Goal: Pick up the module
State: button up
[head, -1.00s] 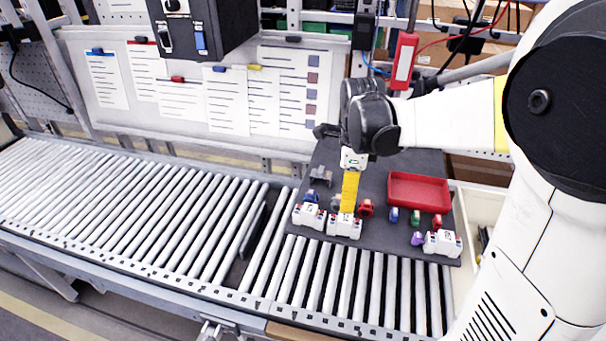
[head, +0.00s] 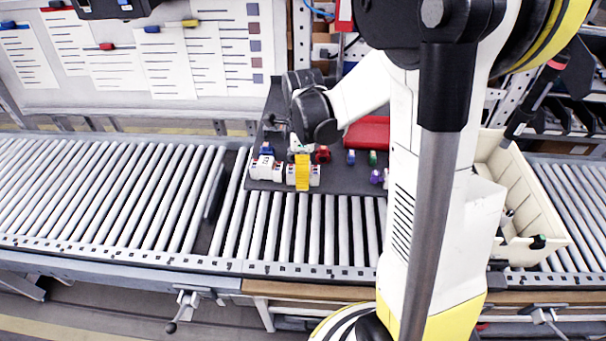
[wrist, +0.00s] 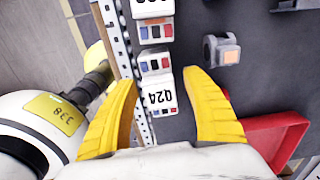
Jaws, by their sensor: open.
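A white module (wrist: 158,97) marked Q24, with red and blue parts on it, lies between my gripper's yellow fingers in the wrist view. In the head view this module (head: 315,176) is partly hidden behind the fingers. My gripper (wrist: 160,78) is open, one finger on each side of the module with visible gaps. It points down at the dark board in the head view (head: 303,186). A second white module (head: 264,168) sits just left of it; it also shows at the top of the wrist view (wrist: 154,28).
A red tray (head: 366,133) lies on the dark board (head: 346,182), right of my gripper. A grey part with an orange patch (wrist: 222,50) stands near the right finger. Small coloured parts lie nearby. The roller conveyor (head: 110,200) at left is bare. A cream bin (head: 535,215) stands at right.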

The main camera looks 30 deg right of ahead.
grip_shut()
